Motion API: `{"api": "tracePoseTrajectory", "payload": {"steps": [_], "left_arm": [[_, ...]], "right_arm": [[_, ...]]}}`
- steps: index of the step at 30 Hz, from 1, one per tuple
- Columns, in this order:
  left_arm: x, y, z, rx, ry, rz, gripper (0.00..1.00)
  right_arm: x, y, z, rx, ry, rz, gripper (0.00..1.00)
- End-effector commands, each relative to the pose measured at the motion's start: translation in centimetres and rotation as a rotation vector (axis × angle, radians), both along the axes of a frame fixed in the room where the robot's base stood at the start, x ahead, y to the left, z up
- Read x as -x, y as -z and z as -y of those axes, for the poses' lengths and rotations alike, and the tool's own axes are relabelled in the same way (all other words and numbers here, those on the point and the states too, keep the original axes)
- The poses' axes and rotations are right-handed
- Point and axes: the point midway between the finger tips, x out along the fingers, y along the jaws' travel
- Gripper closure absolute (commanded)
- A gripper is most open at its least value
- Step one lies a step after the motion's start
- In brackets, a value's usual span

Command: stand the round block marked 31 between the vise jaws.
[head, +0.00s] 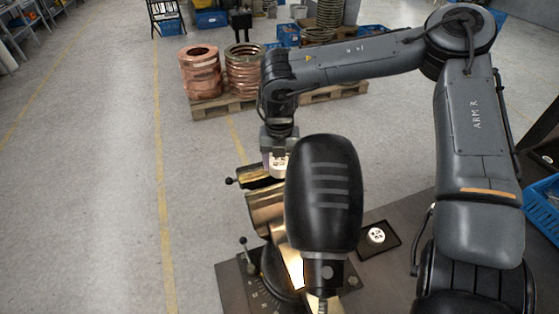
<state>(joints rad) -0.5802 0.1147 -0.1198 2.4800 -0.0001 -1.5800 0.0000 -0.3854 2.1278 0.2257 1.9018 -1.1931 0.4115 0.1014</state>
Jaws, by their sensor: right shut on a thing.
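My right gripper (279,150) points down above the far end of the vise. It is shut on a pale round block (279,169), whose dark marking is too small to read. The vise (265,205) has brass-coloured surfaces and a dark handle at its far left. The black housing hides part of the vise, and I cannot tell whether the block touches the jaws. Another white round block (376,235) with dark marks lies on a small dark tray (378,252); I cannot read its number. My left gripper is not in view.
A black rounded housing (323,190) with grey stripes stands close in front, to the right of the vise. A blue crate (545,208) is at the right edge. Copper coils (200,75) stand on a pallet (212,108) behind. The floor at left is clear.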

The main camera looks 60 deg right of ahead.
Motion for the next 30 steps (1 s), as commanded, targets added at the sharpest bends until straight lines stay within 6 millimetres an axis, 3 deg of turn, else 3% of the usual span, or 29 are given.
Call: {"api": "tracePoseTrajectory", "payload": {"steps": [30], "left_arm": [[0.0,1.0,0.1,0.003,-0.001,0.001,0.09]], "right_arm": [[0.0,1.4,0.0,0.0,-0.001,0.002,0.77]]}}
